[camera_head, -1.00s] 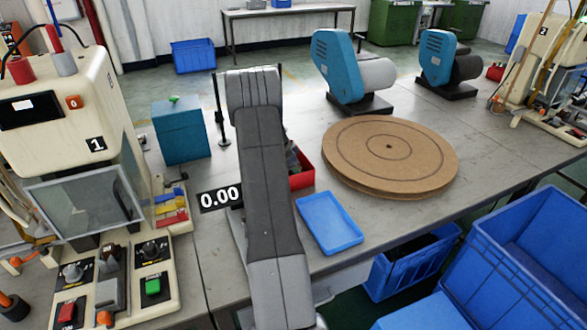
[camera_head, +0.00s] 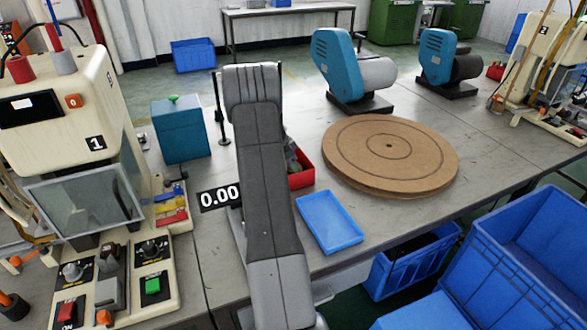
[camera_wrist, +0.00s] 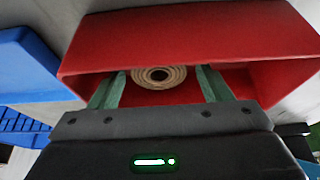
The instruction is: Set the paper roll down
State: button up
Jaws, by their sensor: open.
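The paper roll (camera_wrist: 158,75) shows in the wrist view as a pale coil seen end-on, with a dark centre hole. It sits in the opening of the red bin (camera_wrist: 185,38), which also shows partly behind my arm in the head view (camera_head: 304,178). My gripper (camera_wrist: 161,82) is open, with one greenish finger on each side of the roll. Gaps show between the roll and both fingers. In the head view my arm hides the gripper and the roll.
A blue tray (camera_head: 330,222) lies right of the red bin. A large round brown board (camera_head: 390,155) lies farther right. Machine 1 (camera_head: 60,125) and a teal box (camera_head: 181,132) stand to the left. A blue crate (camera_head: 410,265) is below the table's front edge.

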jog(key=v, duration=1)
jog(key=shift+b, duration=0.3)
